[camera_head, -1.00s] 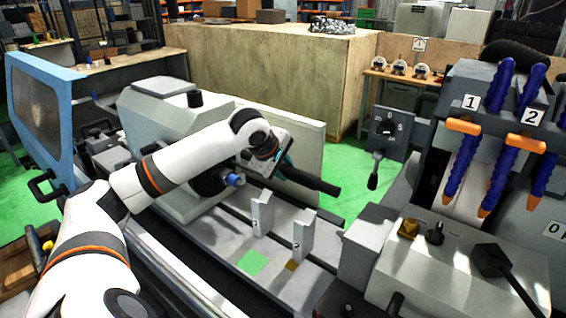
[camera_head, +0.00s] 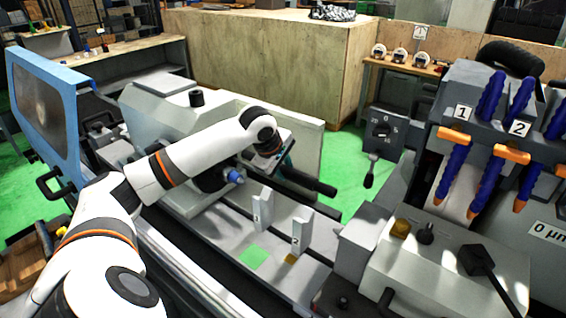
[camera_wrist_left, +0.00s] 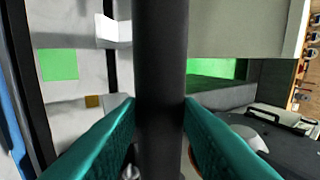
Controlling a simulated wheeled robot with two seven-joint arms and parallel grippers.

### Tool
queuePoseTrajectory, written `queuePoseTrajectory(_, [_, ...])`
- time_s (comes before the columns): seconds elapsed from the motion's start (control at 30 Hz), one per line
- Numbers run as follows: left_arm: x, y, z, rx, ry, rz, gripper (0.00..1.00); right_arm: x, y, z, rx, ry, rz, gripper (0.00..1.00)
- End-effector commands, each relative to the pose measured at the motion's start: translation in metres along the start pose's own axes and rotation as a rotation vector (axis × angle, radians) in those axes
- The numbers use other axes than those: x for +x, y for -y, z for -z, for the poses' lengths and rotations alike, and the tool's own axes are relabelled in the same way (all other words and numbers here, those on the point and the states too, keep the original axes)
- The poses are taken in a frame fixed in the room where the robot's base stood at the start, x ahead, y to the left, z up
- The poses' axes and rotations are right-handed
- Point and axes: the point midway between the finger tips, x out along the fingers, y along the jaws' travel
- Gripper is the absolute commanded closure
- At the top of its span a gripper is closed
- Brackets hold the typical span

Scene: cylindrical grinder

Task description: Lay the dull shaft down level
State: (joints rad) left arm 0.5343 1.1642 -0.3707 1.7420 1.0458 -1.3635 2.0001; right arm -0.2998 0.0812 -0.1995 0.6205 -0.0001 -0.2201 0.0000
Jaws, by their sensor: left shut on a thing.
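The dull shaft is a dark rod (camera_head: 314,183). It sticks out to the right of my left gripper (camera_head: 284,167) in the head view, sloping a little down in the picture, with its far part hidden by the arm. In the left wrist view the shaft (camera_wrist_left: 160,60) runs upright through the picture between the teal fingers, which are shut on it. Two upright grey rests stand below it on the machine bed: the nearer-left one (camera_head: 263,208) and the one marked 2 (camera_head: 302,234). The shaft looks above and behind them; I see no contact. My right gripper is out of view.
The grinder's headstock (camera_head: 185,125) is left of the shaft. A grey block (camera_head: 362,245) and a control box with knobs (camera_head: 445,265) stand to the right. Coolant hoses (camera_head: 490,175) hang over the wheel side. A green square (camera_head: 252,257) marks the bed.

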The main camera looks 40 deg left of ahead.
Motion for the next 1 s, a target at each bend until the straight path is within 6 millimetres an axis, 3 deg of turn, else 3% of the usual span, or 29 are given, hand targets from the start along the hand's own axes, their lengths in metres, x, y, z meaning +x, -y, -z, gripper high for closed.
queuePoseTrajectory(1.0, [0.05, -0.025, 0.0, -0.002, -0.001, 0.016, 1.0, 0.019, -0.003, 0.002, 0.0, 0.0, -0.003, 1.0])
